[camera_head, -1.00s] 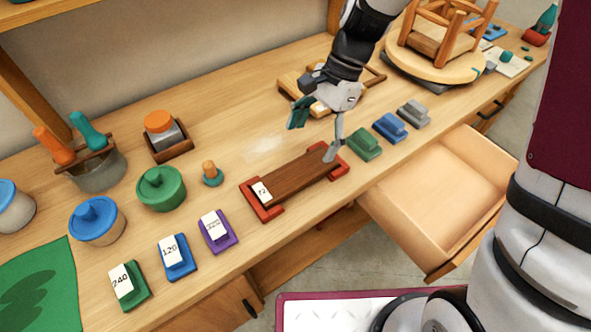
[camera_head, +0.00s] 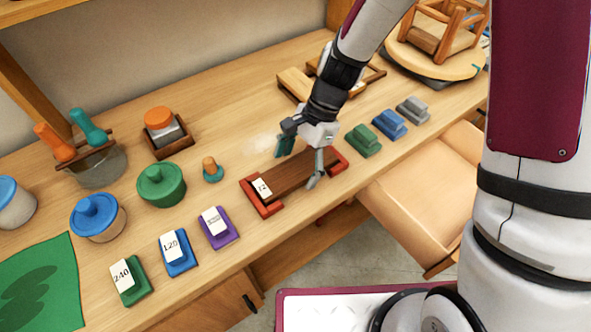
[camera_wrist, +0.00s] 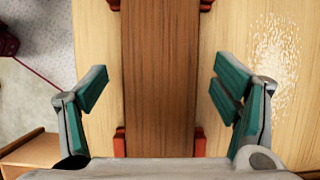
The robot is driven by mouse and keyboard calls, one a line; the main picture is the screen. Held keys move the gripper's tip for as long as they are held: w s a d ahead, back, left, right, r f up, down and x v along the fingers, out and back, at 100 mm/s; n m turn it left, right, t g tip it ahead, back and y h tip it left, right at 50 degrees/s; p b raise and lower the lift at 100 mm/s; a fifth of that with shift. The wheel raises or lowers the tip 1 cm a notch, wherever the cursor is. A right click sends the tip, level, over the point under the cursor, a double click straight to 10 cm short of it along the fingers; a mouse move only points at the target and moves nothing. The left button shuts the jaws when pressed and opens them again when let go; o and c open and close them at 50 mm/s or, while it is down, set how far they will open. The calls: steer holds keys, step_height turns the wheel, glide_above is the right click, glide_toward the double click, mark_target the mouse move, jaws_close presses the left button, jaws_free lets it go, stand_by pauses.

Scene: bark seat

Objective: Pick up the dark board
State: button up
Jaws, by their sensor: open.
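The dark board (camera_head: 290,178) is a brown wooden plank lying in a red holder (camera_head: 269,210) near the bench's front edge. A white label (camera_head: 262,188) sits at its left end. In the wrist view the board (camera_wrist: 160,80) runs up the middle of the picture, between red holder pieces (camera_wrist: 119,142). My gripper (camera_head: 299,163) is above the board, its green-padded fingers spread to either side of it. In the wrist view my gripper (camera_wrist: 163,95) is open, with a gap between each finger and the board's edges. Its height above the board is hard to judge.
Green (camera_head: 363,141), blue (camera_head: 389,124) and grey (camera_head: 413,110) blocks stand right of the board. Labelled purple (camera_head: 219,228), blue (camera_head: 178,254) and green (camera_head: 130,281) blocks stand left. An open drawer (camera_head: 425,205) juts out below. Pale dust (camera_wrist: 273,65) lies behind the board.

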steer(key=c, duration=1.4)
steer(key=shift+r, duration=0.2)
